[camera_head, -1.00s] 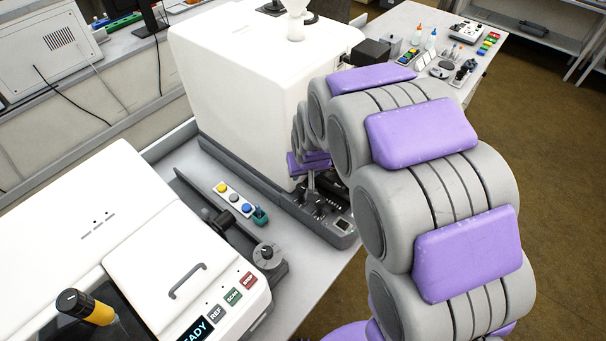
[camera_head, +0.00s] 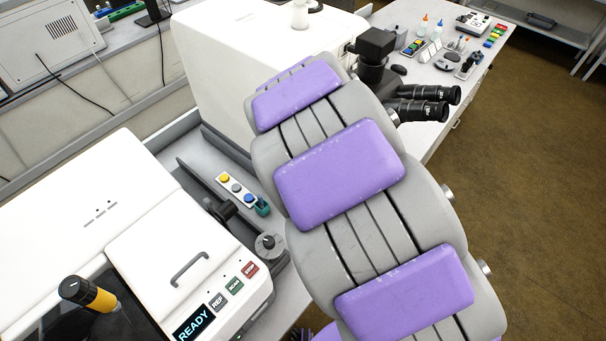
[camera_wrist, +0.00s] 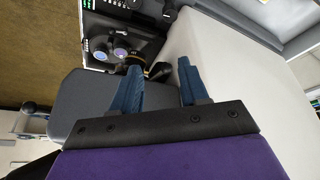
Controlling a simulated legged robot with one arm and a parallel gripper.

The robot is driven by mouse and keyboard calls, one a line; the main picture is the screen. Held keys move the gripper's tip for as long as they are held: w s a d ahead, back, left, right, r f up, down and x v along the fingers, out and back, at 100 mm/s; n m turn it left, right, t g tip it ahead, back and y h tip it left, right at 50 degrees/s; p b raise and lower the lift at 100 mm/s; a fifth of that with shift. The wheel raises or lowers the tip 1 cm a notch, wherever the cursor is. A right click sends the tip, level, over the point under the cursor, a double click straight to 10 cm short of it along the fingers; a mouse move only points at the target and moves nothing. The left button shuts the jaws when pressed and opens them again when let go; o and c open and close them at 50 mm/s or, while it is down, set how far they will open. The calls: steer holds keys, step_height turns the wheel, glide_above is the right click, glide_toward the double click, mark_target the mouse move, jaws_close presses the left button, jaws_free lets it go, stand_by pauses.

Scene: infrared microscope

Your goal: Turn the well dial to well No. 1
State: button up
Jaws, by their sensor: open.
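My gripper (camera_wrist: 159,65) shows in the wrist view with its two blue fingers spread apart and nothing between them. In the head view it is hidden behind my own arm. A round grey dial with a dark knob (camera_head: 268,244) stands beside the white instrument with the READY display, just left of my arm. I cannot tell whether this is the well dial, and no well number is readable. In the wrist view, a dark recess with small round parts (camera_wrist: 121,53) lies beyond the fingers, beside a large pale housing (camera_wrist: 225,55).
The white instrument (camera_head: 150,250) fills the lower left, with a yellow-and-black knob (camera_head: 88,293). A button strip (camera_head: 236,189) lies on the bench. A large white housing (camera_head: 235,60) and black eyepieces (camera_head: 425,103) stand behind my arm. Open floor (camera_head: 540,200) is at right.

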steer(key=s+a+f+m+h, duration=0.1)
steer(key=a+f+m, duration=0.1)
steer(key=a+m, duration=0.25)
steer(key=shift+n+g, duration=0.3)
steer(key=shift+n, duration=0.15)
steer(key=b+x, duration=0.2)
steer(key=x, duration=1.5)
steer(key=shift+w+b, duration=0.1)
steer(key=shift+b, duration=0.25)
steer(key=shift+c, duration=0.4)
steer(key=shift+d, duration=0.1)
steer(key=c, duration=0.7)
